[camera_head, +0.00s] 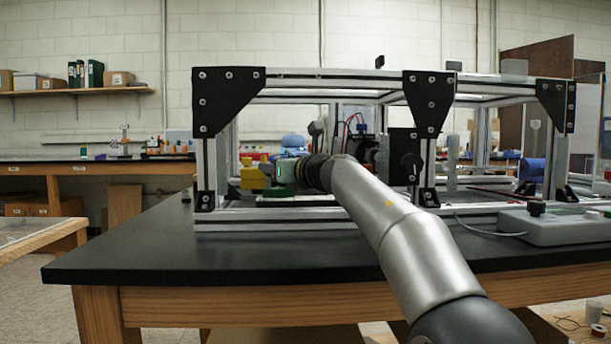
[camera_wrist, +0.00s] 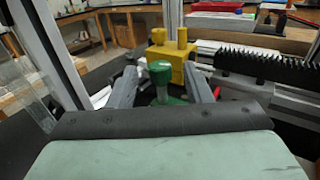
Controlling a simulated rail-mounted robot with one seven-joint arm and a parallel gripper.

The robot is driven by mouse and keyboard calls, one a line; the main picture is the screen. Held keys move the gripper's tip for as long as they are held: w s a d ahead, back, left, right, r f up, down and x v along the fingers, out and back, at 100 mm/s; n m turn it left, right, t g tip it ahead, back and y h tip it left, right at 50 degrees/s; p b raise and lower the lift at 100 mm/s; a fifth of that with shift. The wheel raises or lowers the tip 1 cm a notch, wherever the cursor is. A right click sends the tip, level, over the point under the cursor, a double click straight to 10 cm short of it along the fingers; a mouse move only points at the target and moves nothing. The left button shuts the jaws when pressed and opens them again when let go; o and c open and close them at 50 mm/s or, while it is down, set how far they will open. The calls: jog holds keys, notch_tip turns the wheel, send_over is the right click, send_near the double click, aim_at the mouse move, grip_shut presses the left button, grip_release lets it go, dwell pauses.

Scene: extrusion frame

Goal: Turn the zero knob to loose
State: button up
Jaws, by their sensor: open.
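A green knob (camera_wrist: 160,79) with a paler rounded top stands upright between my gripper's fingers in the wrist view. No label on it is readable, so I cannot confirm it is the zero knob. My gripper (camera_wrist: 160,70) is open, with one grey finger on each side of the knob; I cannot tell if either touches it. A yellow block (camera_wrist: 172,58) with upright posts stands just behind the knob. In the head view my gripper (camera_head: 268,171) is inside the frame beside the yellow block (camera_head: 252,179), and the knob cannot be made out.
The aluminium extrusion frame (camera_head: 300,214), with black corner plates, stands on the black-topped bench (camera_head: 150,240). A black toothed rail (camera_wrist: 262,65) lies right of my fingers. A grey box (camera_head: 560,229) with a black knob sits at the right. The bench's left end is clear.

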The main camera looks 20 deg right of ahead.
jog(key=v, duration=1.3)
jog(key=shift+s, duration=0.2)
notch_tip(320, 180, up, 7)
jog(key=m+t+h+p, duration=0.2)
jog(key=m+h+p, duration=0.2)
jog(key=m+p, duration=0.65)
jog(key=s+f+m+g+h+p, duration=0.35)
jog(key=s+m+g+p, duration=0.2)
jog(key=m+p, duration=0.55)
jog(key=s+f+m+g+h+p, duration=0.35)
jog(key=s+m+p, duration=0.25)
jog(key=m+p, duration=0.45)
jog(key=s+a+f+m+g+y+p, duration=0.2)
jog(key=s+a+f+m+g+p, duration=0.1)
jog(key=s, duration=0.7)
jog(key=s+a+f+m+g+y+p, duration=0.2)
jog(key=s+a+m+g+p, duration=0.3)
jog(key=s, duration=0.6)
jog(key=shift+s+f+g+p, duration=0.2)
jog(key=shift+f+g+p, duration=0.3)
jog(key=shift+p, duration=0.45)
